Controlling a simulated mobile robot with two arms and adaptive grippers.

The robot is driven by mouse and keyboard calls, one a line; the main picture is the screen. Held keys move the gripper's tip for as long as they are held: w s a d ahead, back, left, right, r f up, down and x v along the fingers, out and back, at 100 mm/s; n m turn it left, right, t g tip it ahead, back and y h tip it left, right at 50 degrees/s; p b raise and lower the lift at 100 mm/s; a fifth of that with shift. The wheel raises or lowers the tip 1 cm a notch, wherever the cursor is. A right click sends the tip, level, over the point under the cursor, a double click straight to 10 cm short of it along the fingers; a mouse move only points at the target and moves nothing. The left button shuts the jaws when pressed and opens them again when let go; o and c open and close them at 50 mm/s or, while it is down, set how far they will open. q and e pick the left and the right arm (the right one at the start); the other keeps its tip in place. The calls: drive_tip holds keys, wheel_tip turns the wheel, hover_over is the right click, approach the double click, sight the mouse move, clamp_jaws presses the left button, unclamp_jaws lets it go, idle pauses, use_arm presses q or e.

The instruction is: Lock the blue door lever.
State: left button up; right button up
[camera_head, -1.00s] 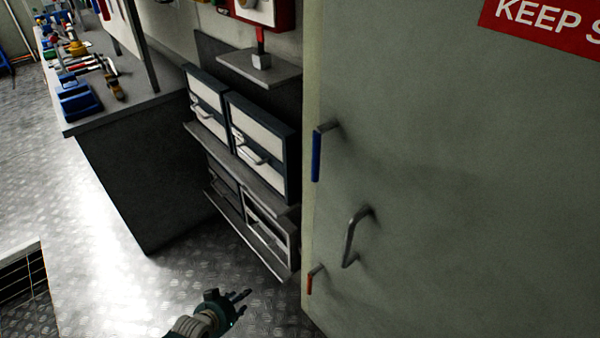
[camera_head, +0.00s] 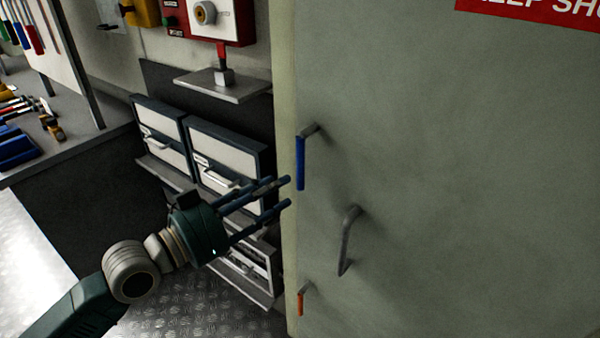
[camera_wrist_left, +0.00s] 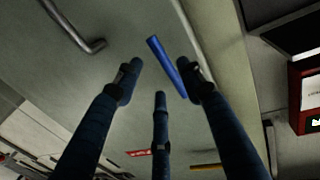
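The blue door lever (camera_head: 300,163) hangs down from a grey pivot near the left edge of the pale green door (camera_head: 420,200). My left gripper (camera_head: 284,193) is just left of the lever's lower end in the head view, its fingers spread and empty. In the left wrist view the lever (camera_wrist_left: 166,67) shows beyond the open fingers (camera_wrist_left: 160,85), close to the right fingertip. I cannot tell whether that finger touches it. My right gripper is not in view.
A grey bent door handle (camera_head: 348,240) and an orange lever (camera_head: 301,300) sit lower on the door. Cabinets (camera_head: 225,170) with drawers and a shelf (camera_head: 228,88) stand behind my left arm. A workbench with tools (camera_head: 30,140) is at the left.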

sight(300, 176)
use_arm(q)
drive_tip(key=p+x, duration=0.1)
drive_tip(key=x, duration=0.7)
drive_tip(key=shift+p, duration=0.4)
drive_tip(key=shift+w, duration=0.1)
clamp_jaws()
